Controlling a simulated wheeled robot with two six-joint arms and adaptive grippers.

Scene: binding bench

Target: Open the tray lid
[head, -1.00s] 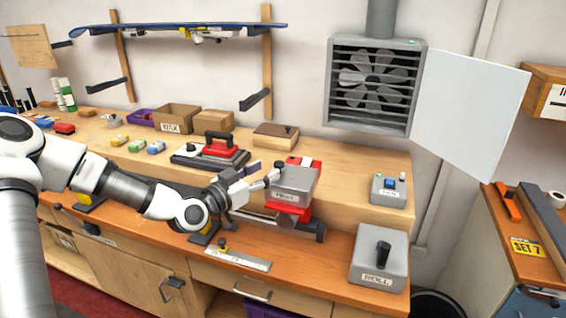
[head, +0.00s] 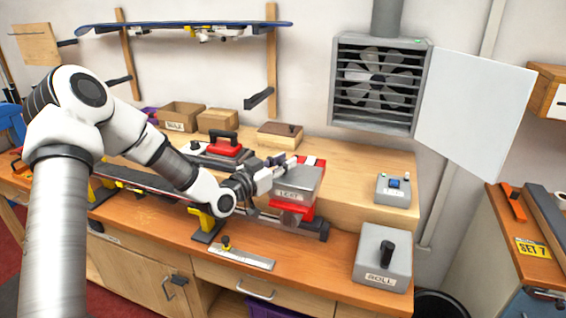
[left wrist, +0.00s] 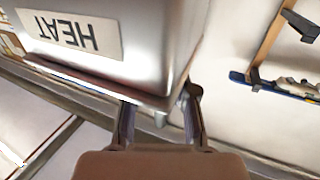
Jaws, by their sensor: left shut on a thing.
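A grey metal block marked HEAT (head: 297,179) sits on a red base (head: 292,208) on the bench. It fills the upper left of the left wrist view (left wrist: 150,50), with its label upside down. My left gripper (head: 282,164) is at the block's upper left corner, shut on a small knob there. The fingers (left wrist: 160,122) show below the block's edge, with a small grey piece between them; the rest of the knob is hidden. I cannot tell for certain which part is the tray lid. My right gripper is not in view.
A grey box marked ROLL (head: 382,258) with a black handle stands at front right. A small control box (head: 393,190) is behind it. A red iron (head: 225,148), a brown-topped wooden box (head: 280,134) and cardboard boxes (head: 181,116) stand at the back. A metal scraper (head: 243,258) lies in front.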

